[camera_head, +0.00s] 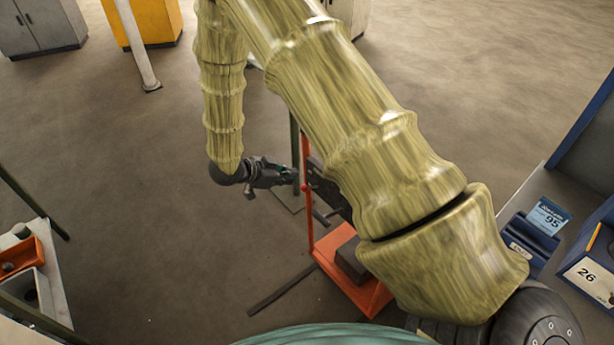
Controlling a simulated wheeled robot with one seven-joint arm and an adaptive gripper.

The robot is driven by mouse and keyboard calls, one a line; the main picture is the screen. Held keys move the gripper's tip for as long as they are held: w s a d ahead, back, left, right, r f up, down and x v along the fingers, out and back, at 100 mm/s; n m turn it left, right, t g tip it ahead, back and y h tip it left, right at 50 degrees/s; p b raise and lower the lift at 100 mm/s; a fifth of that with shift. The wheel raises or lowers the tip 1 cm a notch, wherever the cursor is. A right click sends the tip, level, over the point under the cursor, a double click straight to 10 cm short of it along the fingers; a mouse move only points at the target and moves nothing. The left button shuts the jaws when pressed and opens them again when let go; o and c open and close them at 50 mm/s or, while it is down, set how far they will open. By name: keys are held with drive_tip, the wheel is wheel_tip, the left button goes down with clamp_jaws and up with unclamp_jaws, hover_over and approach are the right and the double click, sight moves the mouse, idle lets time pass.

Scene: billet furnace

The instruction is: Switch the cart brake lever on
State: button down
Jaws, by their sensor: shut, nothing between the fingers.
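My gripper (288,178) is shut and points right, with its tips close to the orange upright of a small orange-framed stand or cart (364,299). A small red part (306,187) shows just right of the fingertips, at a dark box on the frame. It may be the brake lever's knob, but I cannot tell for sure. I cannot tell whether the fingertips touch it. My arm hides much of the dark box and the right side of the frame. The lever's position cannot be read.
An orange bin (20,256) is at left. A yellow cabinet (152,22) stands at the back. Open floor lies left of the gripper.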

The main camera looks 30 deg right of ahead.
sight(308, 188)
drive_tip(key=shift+w+a, duration=0.1)
drive_tip(key=shift+a, duration=0.05)
drive_tip(key=shift+p+x, duration=1.8)
drive_tip(key=shift+x, duration=3.25)
drive_tip(key=shift+a+f, duration=0.1)
drive_tip(key=shift+f, duration=0.05)
